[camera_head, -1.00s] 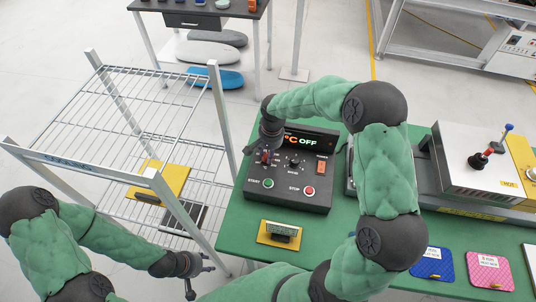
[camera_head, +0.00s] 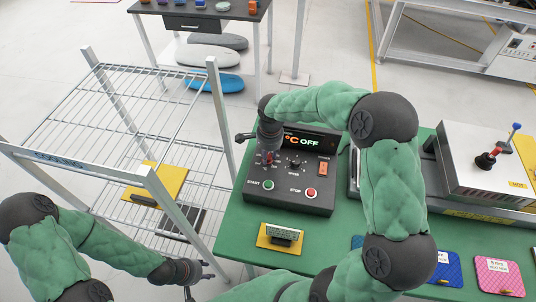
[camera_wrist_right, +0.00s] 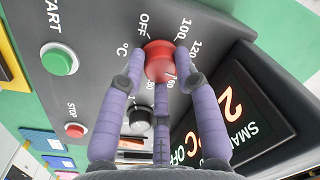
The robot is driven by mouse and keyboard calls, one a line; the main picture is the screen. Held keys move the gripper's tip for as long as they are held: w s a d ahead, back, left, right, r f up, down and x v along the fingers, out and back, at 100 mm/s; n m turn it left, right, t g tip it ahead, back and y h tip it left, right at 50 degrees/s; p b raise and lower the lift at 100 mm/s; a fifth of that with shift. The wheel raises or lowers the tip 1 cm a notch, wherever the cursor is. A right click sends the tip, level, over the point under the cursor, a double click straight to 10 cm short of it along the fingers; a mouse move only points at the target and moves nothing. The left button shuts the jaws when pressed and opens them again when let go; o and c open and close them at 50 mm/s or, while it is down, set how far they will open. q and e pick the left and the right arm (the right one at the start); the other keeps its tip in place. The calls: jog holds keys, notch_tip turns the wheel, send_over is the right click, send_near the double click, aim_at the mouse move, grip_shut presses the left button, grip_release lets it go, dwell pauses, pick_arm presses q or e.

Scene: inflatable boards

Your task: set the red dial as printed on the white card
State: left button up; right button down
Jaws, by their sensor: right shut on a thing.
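The red dial (camera_wrist_right: 160,56) sits on the sloped black control box (camera_head: 315,200), with OFF, °C and several numbers printed around it. My right gripper (camera_wrist_right: 158,68) has its purple fingers closed around the dial; in the head view my right wrist hides most of it. The display (camera_head: 308,140) shows °C OFF in the head view, its left part hidden. A small pale printed card (camera_head: 282,231) stands on a yellow base on the green table in front of the box; its print is too small to read. My left gripper (camera_head: 200,276) is empty, fingers apart, by the wire rack.
The box also carries a black knob (camera_wrist_right: 139,118), a green START button (camera_wrist_right: 60,61), a red STOP button (camera_wrist_right: 75,130) and an orange power switch (camera_head: 323,168). A metal machine (camera_head: 485,165) stands to the right. Blue (camera_head: 447,270) and pink (camera_head: 498,277) pads lie at front right.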

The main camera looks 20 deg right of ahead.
aim_at(269, 158)
dwell(0.4)
jog(key=c, duration=0.9)
grip_release()
jog(key=shift+a, duration=0.1)
jog(key=shift+r, duration=0.1)
notch_tip(269, 158, up, 12)
jog(key=s, duration=0.1)
jog(key=shift+f, duration=0.2)
